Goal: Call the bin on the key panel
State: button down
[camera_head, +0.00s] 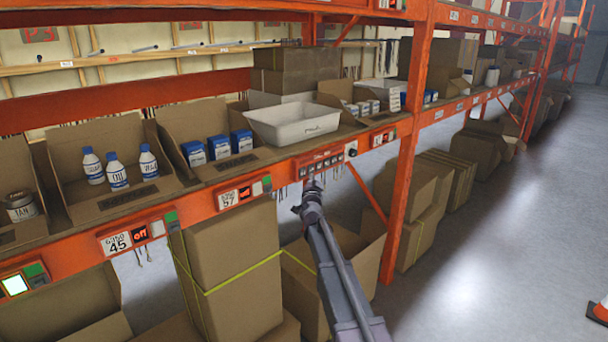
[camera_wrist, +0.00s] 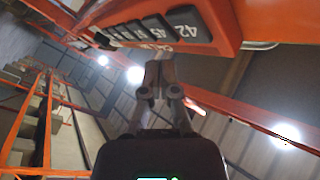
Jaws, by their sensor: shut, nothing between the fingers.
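The key panel (camera_head: 320,164) is a red-orange box with a row of dark keys on the front beam of the rack, below a white bin (camera_head: 294,124). My gripper (camera_head: 312,184) is shut and empty, just below the key panel in the head view. In the wrist view my gripper's fingertips (camera_wrist: 160,72) are together below the row of keys. I cannot tell whether they touch the panel.
Cartons on the shelf hold white bottles (camera_head: 118,170), blue boxes (camera_head: 218,149) and a tin (camera_head: 20,206). Tags reading 45 (camera_head: 118,243) and 57 (camera_head: 229,199) with small displays line the beam. Large cartons (camera_head: 232,250) stand below.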

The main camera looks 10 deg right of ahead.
jog(key=shift+s+d, duration=0.45)
jog(key=shift+s, duration=0.2)
jog(key=shift+s+d, duration=0.45)
jog(key=shift+s, duration=0.15)
jog(key=s+a+f+n+g+y, duration=0.3)
jog(key=s+f+n+g, duration=0.15)
jog(key=s+f, duration=0.35)
jog(key=s+a+f+n+g+y, duration=0.4)
jog(key=s+f+g, duration=0.15)
jog(key=s, duration=0.45)
jog(key=s+d+f+g+h, duration=0.1)
jog(key=s+d+f+g, duration=0.1)
jog(key=s, duration=0.6)
jog(key=s+d+f+g+h, duration=0.1)
jog(key=s+d+f+g, duration=0.1)
jog(key=s, duration=0.7)
jog(key=s+d+f+g+h, duration=0.2)
jog(key=s+g, duration=0.3)
jog(key=s, duration=0.3)
jog(key=shift+s+d+f+n, duration=0.25)
jog(key=shift+f+n, duration=0.1)
jog(key=shift+f, duration=0.55)
